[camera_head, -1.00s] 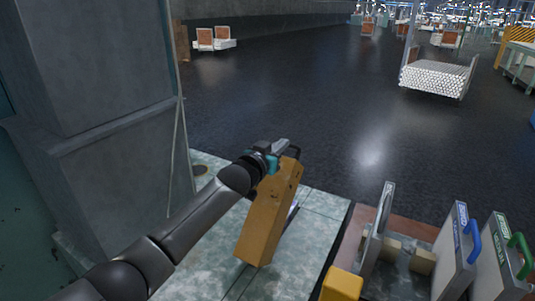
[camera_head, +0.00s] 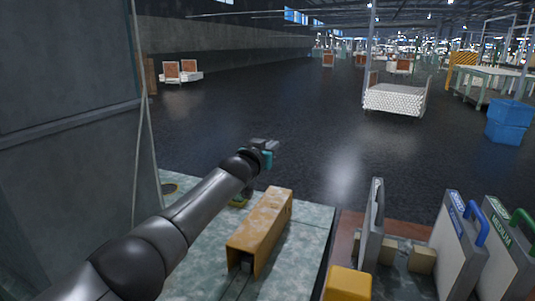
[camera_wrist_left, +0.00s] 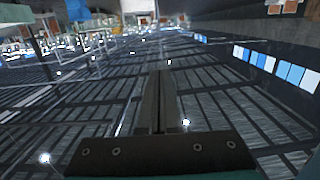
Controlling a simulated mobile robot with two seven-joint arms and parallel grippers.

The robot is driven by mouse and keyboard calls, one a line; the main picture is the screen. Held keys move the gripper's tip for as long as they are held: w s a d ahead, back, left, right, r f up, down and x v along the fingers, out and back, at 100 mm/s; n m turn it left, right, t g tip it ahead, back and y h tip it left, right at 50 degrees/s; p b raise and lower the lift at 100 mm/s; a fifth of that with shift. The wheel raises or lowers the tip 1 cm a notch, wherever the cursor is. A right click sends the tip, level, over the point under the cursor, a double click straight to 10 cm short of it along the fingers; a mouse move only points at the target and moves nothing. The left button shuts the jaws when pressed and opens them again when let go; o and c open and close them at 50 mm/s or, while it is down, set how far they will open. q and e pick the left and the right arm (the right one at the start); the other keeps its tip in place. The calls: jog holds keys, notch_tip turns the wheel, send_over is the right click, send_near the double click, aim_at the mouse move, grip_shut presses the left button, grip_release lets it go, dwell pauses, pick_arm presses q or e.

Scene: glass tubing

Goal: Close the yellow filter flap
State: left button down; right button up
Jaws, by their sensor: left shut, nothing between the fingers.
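The yellow filter flap (camera_head: 262,225), a long worn channel-shaped cover, lies low along the pale green bench top (camera_head: 305,232) in the head view. Its near end is open, and a dark strip shows under it. Whether it is fully seated cannot be told. My left gripper (camera_head: 266,144) is above and beyond the flap's far end, apart from it in the picture. My right gripper is in neither view.
A grey column (camera_head: 65,120) stands at the left. At the right are an upright grey plate (camera_head: 370,225), a yellow block (camera_head: 347,284), and panels with a blue handle (camera_head: 475,222) and a green handle (camera_head: 524,220). Dark floor (camera_head: 300,130) lies open beyond the bench.

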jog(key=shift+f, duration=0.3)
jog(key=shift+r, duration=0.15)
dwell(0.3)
